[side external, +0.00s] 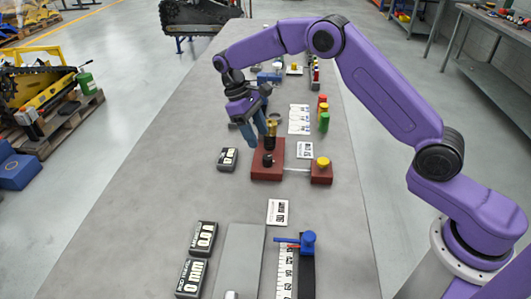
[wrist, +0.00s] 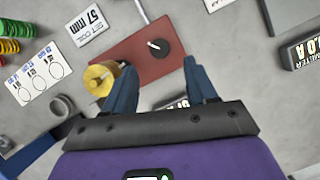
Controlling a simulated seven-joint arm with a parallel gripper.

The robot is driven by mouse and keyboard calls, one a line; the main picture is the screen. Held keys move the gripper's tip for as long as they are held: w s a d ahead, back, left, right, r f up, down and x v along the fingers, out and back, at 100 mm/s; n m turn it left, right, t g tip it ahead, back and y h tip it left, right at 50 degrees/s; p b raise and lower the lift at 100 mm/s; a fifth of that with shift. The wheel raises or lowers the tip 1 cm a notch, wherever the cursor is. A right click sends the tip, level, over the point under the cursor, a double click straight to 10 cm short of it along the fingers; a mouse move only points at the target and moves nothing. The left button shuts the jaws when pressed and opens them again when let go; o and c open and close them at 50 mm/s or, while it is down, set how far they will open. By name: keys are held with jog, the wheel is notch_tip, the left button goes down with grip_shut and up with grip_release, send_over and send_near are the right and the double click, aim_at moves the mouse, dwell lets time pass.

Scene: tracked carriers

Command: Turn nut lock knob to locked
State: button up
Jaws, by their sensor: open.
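A dark red block (side external: 262,175) lies on the bench and carries a black round knob (side external: 267,159), which I take for the nut lock knob. In the wrist view the knob (wrist: 158,47) has a white line across its top, pointing roughly toward the lower right. A brass cylinder (side external: 270,143) stands at the block's rear; it also shows in the wrist view (wrist: 98,78), beside my left finger. My gripper (side external: 257,135) is open and empty above the block. In the wrist view the fingertips (wrist: 158,66) are spread, with the knob just beyond the gap between them.
A smaller red block with a yellow knob (side external: 322,162) sits to the right, joined by a thin rod. A white 57 mm card (wrist: 90,23) lies close by. A black label block (side external: 227,159) lies left. Red, yellow and green pieces (side external: 323,112) stand behind right.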

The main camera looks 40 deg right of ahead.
aim_at(267, 157)
jog(key=x, duration=0.7)
jog(key=c, duration=1.1)
jog(key=shift+o, duration=0.2)
jog(key=shift+n, duration=0.3)
jog(key=n, duration=0.2)
jog(key=n+t+h, duration=0.1)
jog(key=n, duration=0.1)
jog(key=shift+s+a+n+h, duration=0.1)
jog(key=shift+s+n+h, duration=0.05)
jog(key=shift+n+h, duration=0.15)
jog(key=n+t+h, duration=0.1)
jog(key=n+t, duration=0.1)
jog(key=n, duration=0.3)
jog(key=shift+s, duration=0.1)
